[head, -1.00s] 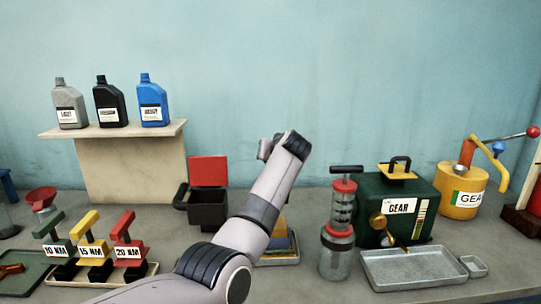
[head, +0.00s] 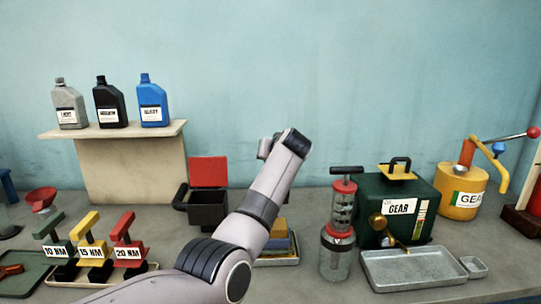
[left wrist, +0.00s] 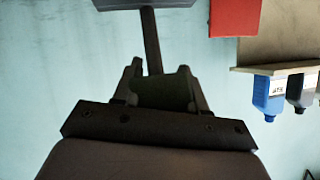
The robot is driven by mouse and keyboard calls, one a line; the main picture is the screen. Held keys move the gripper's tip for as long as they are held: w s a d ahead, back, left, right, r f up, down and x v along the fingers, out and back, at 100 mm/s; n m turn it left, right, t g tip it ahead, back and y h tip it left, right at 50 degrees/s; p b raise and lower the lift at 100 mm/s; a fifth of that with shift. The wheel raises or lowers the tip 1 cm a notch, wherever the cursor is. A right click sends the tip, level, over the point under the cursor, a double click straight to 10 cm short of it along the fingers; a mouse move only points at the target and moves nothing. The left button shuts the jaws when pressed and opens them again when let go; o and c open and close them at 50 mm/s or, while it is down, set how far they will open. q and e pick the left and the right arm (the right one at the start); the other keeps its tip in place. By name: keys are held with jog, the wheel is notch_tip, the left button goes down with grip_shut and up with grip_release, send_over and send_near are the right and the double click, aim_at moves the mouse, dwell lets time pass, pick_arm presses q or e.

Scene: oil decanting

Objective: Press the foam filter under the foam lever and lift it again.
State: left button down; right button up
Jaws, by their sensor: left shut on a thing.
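My left gripper (left wrist: 162,85) is shut on a dark, rounded grip (left wrist: 165,92) in the left wrist view, which looks like the foam lever's handle. A dark bar (left wrist: 152,40) runs from there to a grey plate (left wrist: 145,4) at the top edge of that upside-down view. In the head view my left arm hides this gripper and most of the lever. Blue and yellow blocks (head: 278,244) show in a shallow tray just right of my arm, partly covered by it. I cannot tell for sure which is the foam filter. My right gripper is out of view.
A black box with a red lid (head: 208,171) stands behind my arm. A glass pump cylinder (head: 338,262), a green gear tank (head: 400,215) and a metal tray (head: 415,268) stand to the right. Labelled 10, 15 and 20 NM handles (head: 92,250) are at left. Bottles (head: 110,102) stand on a shelf.

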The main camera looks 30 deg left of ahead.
pick_arm(q)
jog(key=shift+f, duration=0.45)
jog(key=c, duration=1)
grip_release()
jog(key=shift+c, duration=0.2)
jog(key=o, duration=0.4)
jog(key=shift+w, duration=0.1)
jog(key=shift+r, duration=0.3)
jog(key=b+v, duration=0.1)
jog(key=v, duration=0.6)
jog(key=shift+f, duration=0.1)
